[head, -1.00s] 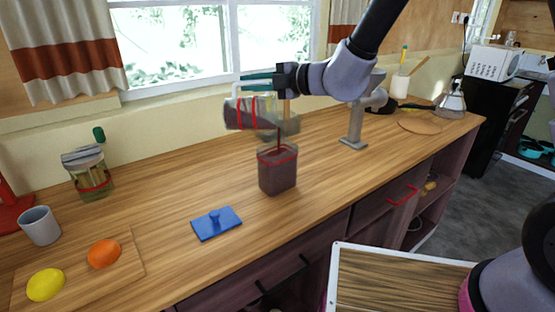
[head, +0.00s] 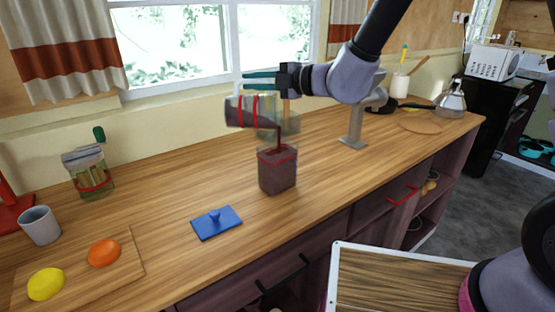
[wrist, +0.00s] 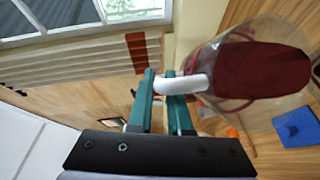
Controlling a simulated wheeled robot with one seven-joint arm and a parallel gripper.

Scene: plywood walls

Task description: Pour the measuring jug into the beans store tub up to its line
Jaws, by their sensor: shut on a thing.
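The measuring jug (head: 241,112), clear with red bands, is tipped on its side above the beans store tub. My gripper (head: 262,81) is shut on its white handle (wrist: 186,86). Dark red contents (wrist: 262,70) show inside the jug in the wrist view. A thin dark stream (head: 278,138) falls from the jug into the tub. The beans store tub (head: 277,176) is square and clear, standing upright on the counter. Its dark red-brown fill reaches about its red line; the exact gap is hard to tell.
A blue lid with a knob (head: 216,222) lies in front of the tub. A grey stand (head: 353,130) is to its right. At left are a clipped jar (head: 90,172), a grey cup (head: 40,225) and a board (head: 128,262) with orange and yellow pieces.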

